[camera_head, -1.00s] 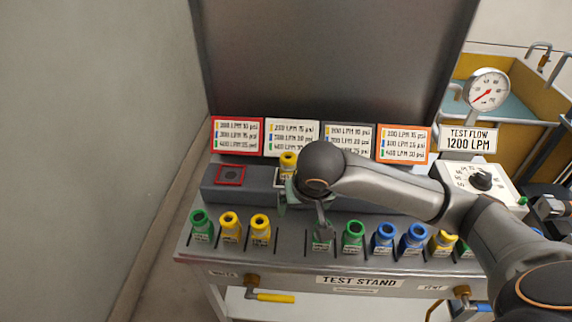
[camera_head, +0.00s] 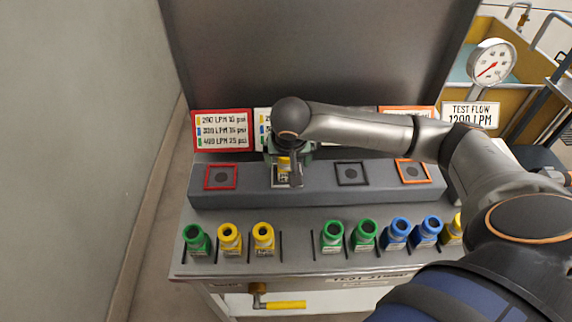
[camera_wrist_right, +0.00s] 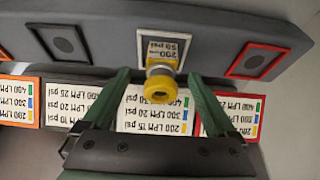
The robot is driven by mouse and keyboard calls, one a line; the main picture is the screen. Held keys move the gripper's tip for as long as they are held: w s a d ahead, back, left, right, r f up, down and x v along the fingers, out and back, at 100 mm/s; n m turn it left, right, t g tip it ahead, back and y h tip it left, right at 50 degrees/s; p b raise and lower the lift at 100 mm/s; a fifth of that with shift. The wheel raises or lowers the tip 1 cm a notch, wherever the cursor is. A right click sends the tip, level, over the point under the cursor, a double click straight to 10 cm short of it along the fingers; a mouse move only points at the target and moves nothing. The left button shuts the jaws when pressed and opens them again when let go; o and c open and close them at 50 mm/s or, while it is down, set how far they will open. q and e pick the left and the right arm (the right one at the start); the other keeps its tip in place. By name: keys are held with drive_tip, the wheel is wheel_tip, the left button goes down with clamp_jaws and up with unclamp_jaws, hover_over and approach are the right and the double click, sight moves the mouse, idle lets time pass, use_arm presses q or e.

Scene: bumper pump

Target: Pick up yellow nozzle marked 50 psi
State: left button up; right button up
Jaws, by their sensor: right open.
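A yellow nozzle (camera_head: 284,164) stands on the white-framed square of the raised grey block, mostly hidden in the head view by my right gripper (camera_head: 287,152). In the right wrist view the nozzle (camera_wrist_right: 160,84) shows its round yellow mouth, with an upside-down label reading 200 and 50 psi beside it. My right gripper (camera_wrist_right: 157,76) is open, its two green fingers on either side of the nozzle with gaps to both. My left gripper is not in view.
The grey block (camera_head: 318,190) has empty red, black and orange squares. Below, a front row holds green (camera_head: 196,238), yellow (camera_head: 230,238) and blue nozzles (camera_head: 397,232). Signs, including the red-framed one (camera_head: 222,130), stand behind. A gauge (camera_head: 491,62) is at right.

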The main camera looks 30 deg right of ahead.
sight(287, 166)
drive_tip(key=x, duration=0.5)
drive_tip(key=shift+w+d+f, duration=0.1)
drive_tip(key=shift+w+f, duration=0.15)
drive_tip(key=shift+w, duration=0.2)
clamp_jaws()
idle(0.4)
